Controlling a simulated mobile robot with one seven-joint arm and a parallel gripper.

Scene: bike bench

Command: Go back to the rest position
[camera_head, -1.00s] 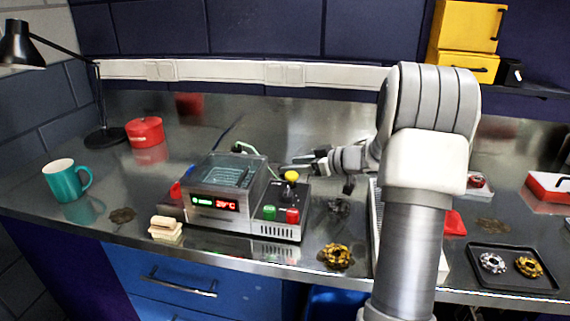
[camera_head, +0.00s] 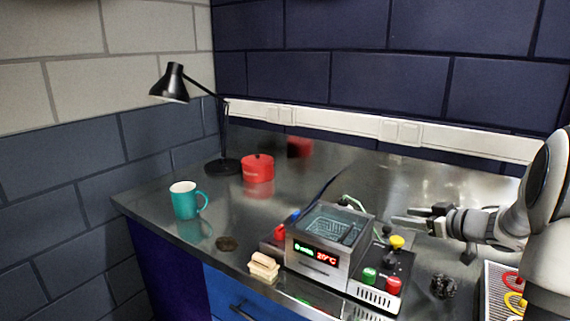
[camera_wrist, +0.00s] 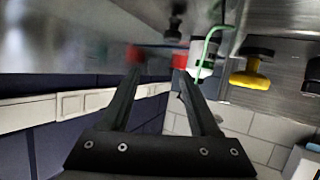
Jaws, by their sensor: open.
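My gripper (camera_head: 422,218) is at the right of the head view, held level above the bench behind the machine's yellow knob, its fingers pointing left. In the wrist view the two dark fingers (camera_wrist: 160,92) are apart with nothing held between them. The machine (camera_head: 328,245) is a metal box with a glass lid, a lit 20°C display and a control panel on its right. Its yellow knob (camera_wrist: 252,74) and a green tube (camera_wrist: 208,45) show close to the fingers in the wrist view. My upper arm fills the right edge of the head view.
A teal mug (camera_head: 185,201), a black lamp (camera_head: 222,165) and a red pot (camera_head: 258,168) stand on the left of the bench. A cream block stack (camera_head: 263,267) sits at the front. A dark cog-like part (camera_head: 444,287) lies right of the machine.

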